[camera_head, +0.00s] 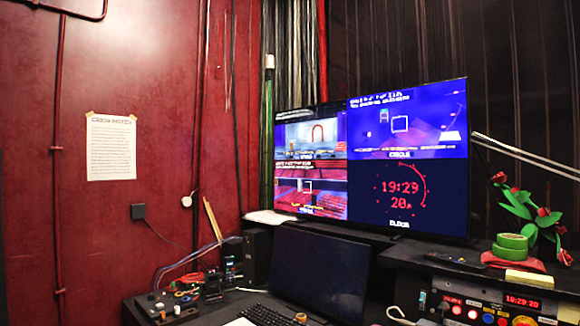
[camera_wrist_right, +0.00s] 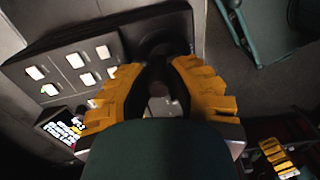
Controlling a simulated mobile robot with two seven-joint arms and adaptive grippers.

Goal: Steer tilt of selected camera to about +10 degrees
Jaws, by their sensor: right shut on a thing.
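My right gripper (camera_wrist_right: 163,92) has its yellow fingers closed around a dark upright stick (camera_wrist_right: 157,72) on a grey control panel (camera_wrist_right: 60,55). The stick's top is partly hidden between the fingers. Several lit white buttons (camera_wrist_right: 75,60) are set in the panel to the left. A small screen (camera_wrist_right: 62,128) with bright text is below them; its values are too small to read. In the head view, the large monitor (camera_head: 467,160) shows several camera pictures. The upper right picture (camera_head: 380,135) holds a white square outline and a caption like "CIRCLE". No tilt value is readable.
A dark, blank monitor (camera_head: 318,275) stands on the desk before the large one. A keyboard (camera_head: 265,316) lies below it. Green tape rolls (camera_head: 510,247) and a rack with knobs (camera_head: 490,305) are at the right. A yellow ribbed piece (camera_wrist_right: 277,158) shows at the wrist view's lower right.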

